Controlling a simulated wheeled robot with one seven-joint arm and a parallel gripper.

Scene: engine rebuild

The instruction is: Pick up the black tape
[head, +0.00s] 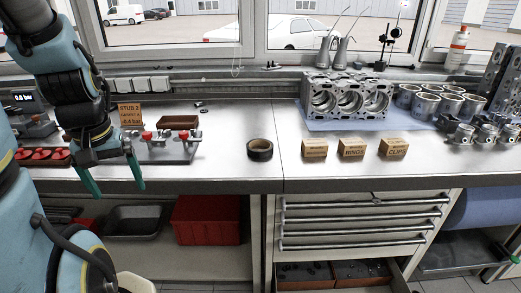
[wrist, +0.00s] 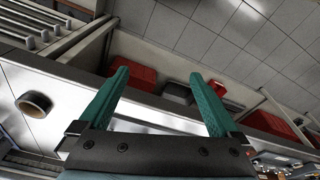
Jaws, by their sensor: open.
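The black tape (head: 260,150) is a roll lying flat on the metal bench top, near its front edge and left of the small boxes. In the wrist view the tape roll (wrist: 34,103) shows at the left, with its brown core visible. My gripper (head: 117,190) has green fingers. It hangs at the left in the head view, in front of the bench edge and well to the left of the tape. In the wrist view the gripper (wrist: 158,80) has its fingers wide apart with nothing between them.
Three small boxes (head: 352,147) stand right of the tape, with an engine block (head: 346,97) behind. A rack with red-topped parts (head: 165,150) lies between my gripper and the tape. An open drawer (head: 335,275) is below the bench. The bench around the tape is clear.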

